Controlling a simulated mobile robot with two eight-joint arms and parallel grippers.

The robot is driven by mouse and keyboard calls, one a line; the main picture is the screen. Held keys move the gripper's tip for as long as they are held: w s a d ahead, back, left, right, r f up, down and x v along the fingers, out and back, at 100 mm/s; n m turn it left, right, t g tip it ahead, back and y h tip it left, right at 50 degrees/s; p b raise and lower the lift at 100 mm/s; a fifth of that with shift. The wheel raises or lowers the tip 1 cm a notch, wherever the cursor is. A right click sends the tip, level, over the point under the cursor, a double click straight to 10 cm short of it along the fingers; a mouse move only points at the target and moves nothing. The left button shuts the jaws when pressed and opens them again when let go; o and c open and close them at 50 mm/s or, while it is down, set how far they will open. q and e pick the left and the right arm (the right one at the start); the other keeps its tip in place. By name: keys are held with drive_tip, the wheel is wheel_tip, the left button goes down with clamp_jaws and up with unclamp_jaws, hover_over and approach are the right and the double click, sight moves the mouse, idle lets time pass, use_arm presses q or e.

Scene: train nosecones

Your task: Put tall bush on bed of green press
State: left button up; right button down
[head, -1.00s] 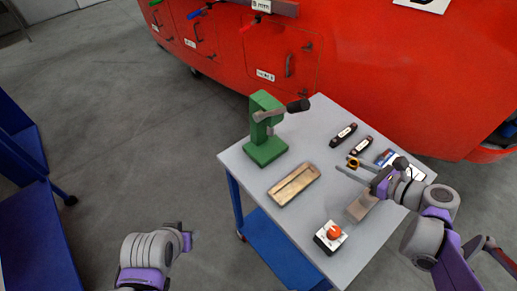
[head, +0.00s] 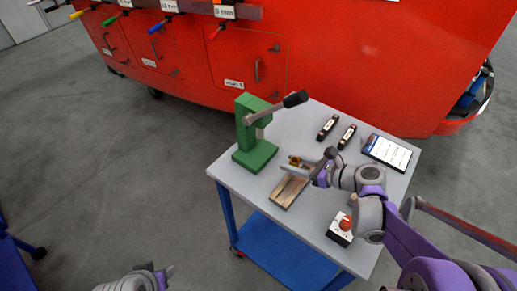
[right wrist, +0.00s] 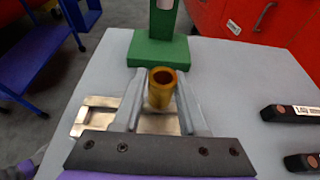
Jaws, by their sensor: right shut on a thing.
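The tall bush (head: 294,160) is a brass-coloured hollow cylinder. It stands upright between the fingers of my right gripper (head: 296,166), which is shut on it; the hold also shows in the right wrist view (right wrist: 161,88). The green press (head: 243,122) stands at the table's far left corner, with its lever pointing right. Its flat green bed (head: 255,156) is bare and lies a little left of and beyond the bush; in the right wrist view the bed (right wrist: 185,50) is straight ahead, apart from the bush. My left gripper (head: 164,275) is barely in view at the bottom edge.
A metal slotted plate (head: 285,196) lies below my right gripper. A box with an orange-red knob (head: 345,223) stands at the front. Two dark tools (head: 328,127) and a tablet (head: 388,152) lie at the right. The grey table (head: 225,171) is clear near the bed.

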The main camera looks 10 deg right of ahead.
approach(251, 145)
drive_tip(key=x, duration=0.3)
drive_tip(key=shift+d, duration=0.15)
drive_tip(key=w+a, duration=0.2)
drive_tip(key=w, duration=0.1)
drive_tip(key=shift+a+p, duration=0.25)
drive_tip(key=shift+p, duration=0.1)
drive_tip(key=shift+s+d+f, duration=0.15)
drive_tip(key=shift+f, duration=0.7)
drive_tip(key=shift+f, duration=0.1)
drive_tip(key=shift+c, duration=2.3)
unclamp_jaws()
drive_tip(key=shift+r, duration=0.2)
drive_tip(key=v, duration=1.2)
